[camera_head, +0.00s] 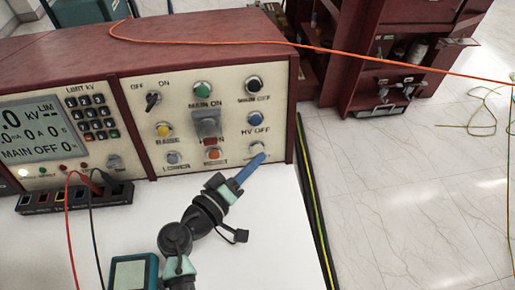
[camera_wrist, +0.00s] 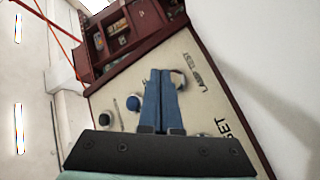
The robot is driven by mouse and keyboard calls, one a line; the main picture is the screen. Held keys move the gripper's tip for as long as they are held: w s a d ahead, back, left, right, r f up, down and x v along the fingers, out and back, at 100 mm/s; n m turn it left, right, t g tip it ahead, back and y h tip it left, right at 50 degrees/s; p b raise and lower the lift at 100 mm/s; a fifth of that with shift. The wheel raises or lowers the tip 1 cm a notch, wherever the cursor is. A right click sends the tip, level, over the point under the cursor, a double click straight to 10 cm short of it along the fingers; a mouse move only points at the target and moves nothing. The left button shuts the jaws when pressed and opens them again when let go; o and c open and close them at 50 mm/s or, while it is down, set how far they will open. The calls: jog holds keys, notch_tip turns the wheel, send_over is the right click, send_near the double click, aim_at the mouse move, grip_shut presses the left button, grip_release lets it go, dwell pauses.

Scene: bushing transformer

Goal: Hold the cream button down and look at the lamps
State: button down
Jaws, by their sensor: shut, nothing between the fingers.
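The cream button (camera_head: 257,149) is at the lower right of the panel. In the wrist view the cream button (camera_wrist: 178,79) is partly hidden behind my fingers, beside the label "LAMP TEST". My gripper (camera_head: 261,157) has its blue fingers shut together, empty, with the tips at the button. I cannot tell whether the button is pressed in. Below the display, a row of small lamps shows: a bright whitish one (camera_head: 22,172), a green one (camera_head: 42,170) and a red one (camera_head: 62,167). Their exact brightness is hard to judge.
An orange cable (camera_head: 330,52) crosses above. White table is clear to the right of my arm.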

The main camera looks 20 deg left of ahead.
jog(key=shift+w, duration=0.1)
jog(key=shift+w+a+f+b, duration=0.1)
jog(key=shift+w+a+b, duration=0.15)
jog(key=shift+b, duration=0.15)
jog(key=shift+w+a+f+b, duration=0.1)
jog(key=shift+w+a+b, duration=0.15)
jog(key=shift+w+b, duration=0.1)
dwell(0.8)
dwell(1.0)
jog(key=shift+s+d+r+p, duration=0.2)
jog(key=shift+s+d+p, duration=0.1)
jog(key=shift+s+d, duration=0.3)
jog(key=shift+s, duration=0.15)
jog(key=shift+s+d+r+p, duration=0.25)
jog(key=shift+s+d, duration=0.2)
jog(key=shift+s, duration=0.2)
jog(key=shift+s+d+r+p, duration=0.2)
jog(key=shift+s+d, duration=0.2)
jog(key=shift+s, duration=0.3)
jog(key=shift+s+d+r+p, duration=0.15)
jog(key=shift+s+d+p, duration=0.1)
jog(key=shift+s+d, duration=0.3)
jog(key=shift+a, duration=0.1)
